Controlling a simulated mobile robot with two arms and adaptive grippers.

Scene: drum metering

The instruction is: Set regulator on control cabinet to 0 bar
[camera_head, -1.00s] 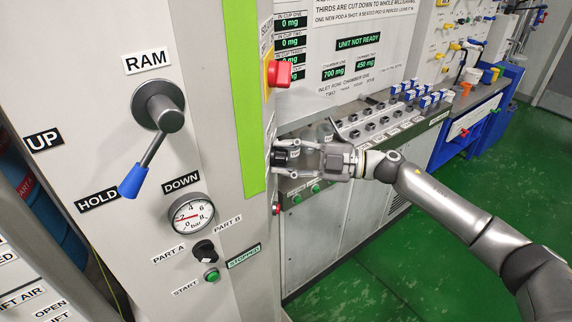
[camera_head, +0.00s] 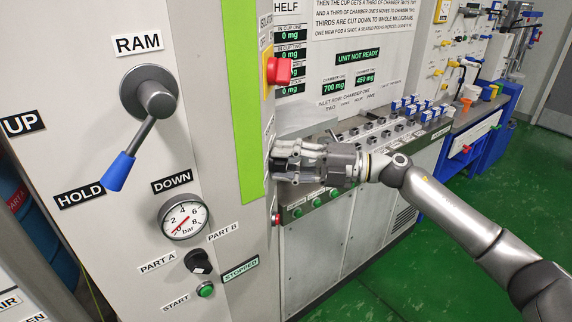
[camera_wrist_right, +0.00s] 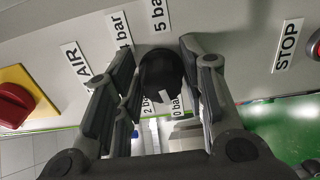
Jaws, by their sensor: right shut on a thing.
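The regulator is a black round knob (camera_wrist_right: 160,70) on the cabinet side face, ringed by bar labels, in the right wrist view. In the head view, the right gripper (camera_head: 285,155) reaches the side of the control cabinet (camera_head: 225,185) and hides the knob. The pressure gauge (camera_head: 184,217) on the front has its red needle pointing lower left, near the scale's low end. My left gripper is not in view.
A red-and-yellow switch (camera_wrist_right: 20,103) is left of the knob in the wrist view, and a STOP label (camera_wrist_right: 287,46) is right. The RAM lever (camera_head: 134,145) with a blue grip is on the cabinet front. A counter with knobs (camera_head: 375,140) runs behind my right arm.

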